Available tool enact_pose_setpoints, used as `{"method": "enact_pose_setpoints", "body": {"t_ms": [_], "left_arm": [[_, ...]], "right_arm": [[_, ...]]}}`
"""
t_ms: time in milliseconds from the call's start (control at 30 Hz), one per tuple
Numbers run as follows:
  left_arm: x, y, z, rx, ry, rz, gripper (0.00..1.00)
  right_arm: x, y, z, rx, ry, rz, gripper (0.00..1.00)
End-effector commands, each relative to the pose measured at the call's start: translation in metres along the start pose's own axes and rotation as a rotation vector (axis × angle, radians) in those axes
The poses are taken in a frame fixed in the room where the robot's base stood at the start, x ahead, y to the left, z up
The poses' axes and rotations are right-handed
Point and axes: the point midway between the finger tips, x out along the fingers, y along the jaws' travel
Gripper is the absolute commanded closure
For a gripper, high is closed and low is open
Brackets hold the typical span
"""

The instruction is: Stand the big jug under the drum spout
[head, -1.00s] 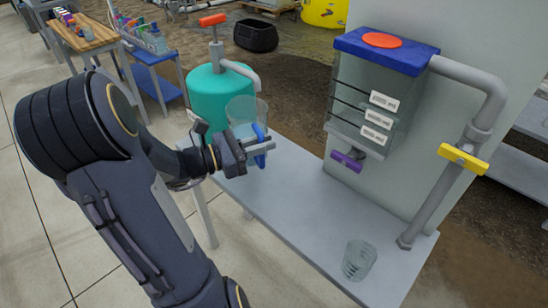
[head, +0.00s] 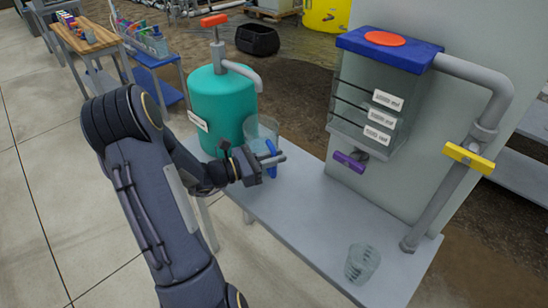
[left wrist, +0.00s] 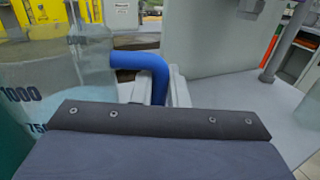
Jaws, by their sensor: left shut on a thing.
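The big jug (head: 262,130) is clear, with a blue handle (head: 271,160). My left gripper (head: 274,160) is shut on that handle. In the left wrist view the jug (left wrist: 50,80) fills the left side with printed volume marks, and the blue handle (left wrist: 140,61) lies between the fingers. The jug looks upright, beside the teal drum (head: 219,105) and below its grey curved spout (head: 246,72). Whether its base touches the bench is hidden by my arm and gripper. My right gripper is not in view.
The grey bench (head: 310,220) is clear in its middle. A small clear beaker (head: 362,263) stands at its near right end. A clear tank (head: 370,115) with a blue lid and a purple tap (head: 350,162) is on the wall panel. A grey pipe with a yellow valve handle (head: 468,158) stands right.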

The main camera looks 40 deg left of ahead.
Motion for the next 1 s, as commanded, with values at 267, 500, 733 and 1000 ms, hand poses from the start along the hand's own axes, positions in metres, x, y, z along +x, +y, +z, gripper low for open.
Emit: {"method": "enact_pose_setpoints", "body": {"t_ms": [267, 500, 733, 1000], "left_arm": [[0.000, 0.000, -0.003, 0.000, 0.000, 0.000, 0.84], [0.000, 0.000, -0.002, 0.000, 0.000, 0.000, 0.65], [0.000, 0.000, 0.002, 0.001, 0.000, 0.000, 0.65], [-0.042, 0.001, 0.000, 0.002, 0.003, 0.006, 0.65]], "right_arm": [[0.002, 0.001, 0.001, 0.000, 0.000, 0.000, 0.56], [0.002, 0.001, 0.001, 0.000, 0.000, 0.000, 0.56], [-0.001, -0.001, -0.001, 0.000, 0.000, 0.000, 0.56], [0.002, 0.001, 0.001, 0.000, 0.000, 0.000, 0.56]]}}
